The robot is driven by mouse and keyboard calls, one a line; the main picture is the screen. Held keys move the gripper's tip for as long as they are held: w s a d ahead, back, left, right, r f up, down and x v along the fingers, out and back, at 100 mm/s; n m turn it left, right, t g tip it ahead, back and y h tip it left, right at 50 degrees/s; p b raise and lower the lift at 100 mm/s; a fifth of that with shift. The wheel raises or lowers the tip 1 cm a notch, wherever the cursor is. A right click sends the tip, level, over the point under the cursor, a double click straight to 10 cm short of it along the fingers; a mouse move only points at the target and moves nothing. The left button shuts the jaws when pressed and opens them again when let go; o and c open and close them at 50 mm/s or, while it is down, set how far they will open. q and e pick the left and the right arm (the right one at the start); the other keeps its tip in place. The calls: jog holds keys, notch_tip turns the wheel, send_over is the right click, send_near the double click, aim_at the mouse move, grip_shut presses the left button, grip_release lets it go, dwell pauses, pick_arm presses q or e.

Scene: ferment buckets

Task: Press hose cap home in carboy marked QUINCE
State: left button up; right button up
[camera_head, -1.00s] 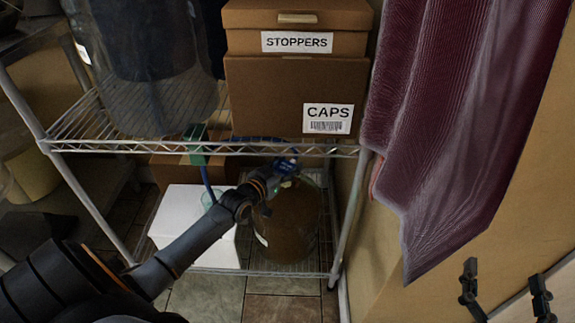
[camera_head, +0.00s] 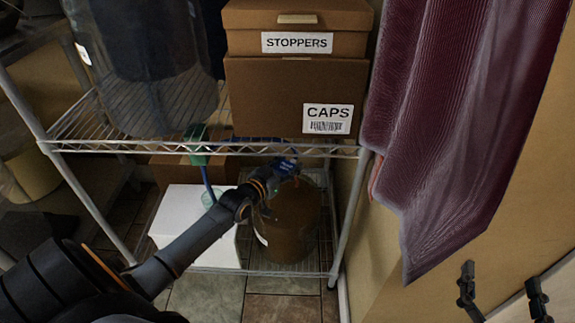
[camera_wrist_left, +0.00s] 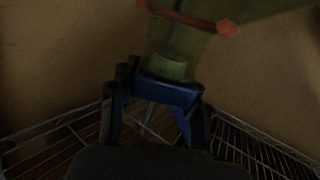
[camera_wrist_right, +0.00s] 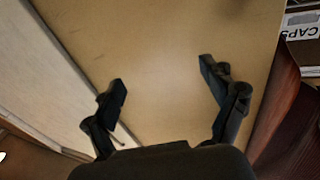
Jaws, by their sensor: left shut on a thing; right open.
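A brown-filled carboy (camera_head: 290,228) stands on the lower wire shelf in the head view. A white label shows at its left edge, too small and side-on to read. My left gripper (camera_head: 287,166) is at the carboy's top, under the upper shelf's front rail. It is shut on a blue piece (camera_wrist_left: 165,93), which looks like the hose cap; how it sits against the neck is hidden. A dim green part (camera_wrist_left: 170,65) with an orange rod lies beyond it in the left wrist view. My right gripper (camera_wrist_right: 162,78) is open and empty, facing a tan panel.
A blue hose (camera_head: 207,183) hangs by a green piece (camera_head: 197,147) left of the carboy. A white box (camera_head: 195,215) stands beside it. The upper shelf (camera_head: 190,147) holds the CAPS box (camera_head: 265,95), the STOPPERS box (camera_head: 340,18) and a large clear vessel (camera_head: 150,100). A maroon cloth (camera_head: 450,120) hangs at right.

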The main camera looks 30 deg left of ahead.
jog(key=shift+d+f+g+h, duration=0.1)
jog(key=shift+f+g+h, duration=0.2)
jog(key=shift+f, duration=0.4)
dwell(0.6)
pick_arm(q)
jog(key=o, duration=1.3)
pick_arm(e)
jog(key=shift+f, duration=0.15)
pick_arm(q)
jog(key=s, duration=0.4)
jog(key=s+r, duration=0.1)
jog(key=s, duration=0.6)
jog(key=shift+s+a+r, duration=0.25)
jog(key=shift+s+r, duration=0.15)
jog(key=shift+s, duration=0.1)
